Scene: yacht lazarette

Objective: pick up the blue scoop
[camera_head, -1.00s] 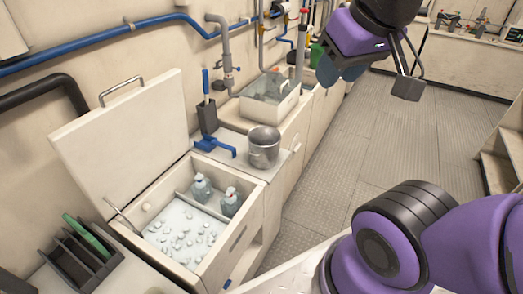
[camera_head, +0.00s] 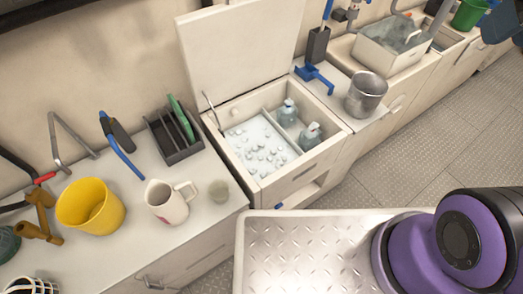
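A blue scoop-like tool (camera_head: 314,77) lies on the counter between the open ice bin (camera_head: 290,178) and the metal bucket (camera_head: 365,96). It is small in view, so its exact shape is hard to make out. A second blue-handled tool (camera_head: 122,150) with a dark head lies on the left counter, behind the yellow bucket. My gripper is not in view; only a purple part of my arm shows at the lower right.
The bin's white lid (camera_head: 240,48) stands raised against the wall. A yellow bucket (camera_head: 91,206), a white pitcher (camera_head: 168,203) and a dark rack (camera_head: 173,138) stand on the left counter. A sink basin (camera_head: 393,50) is at the back right. Floor (camera_head: 420,140) is clear at right.

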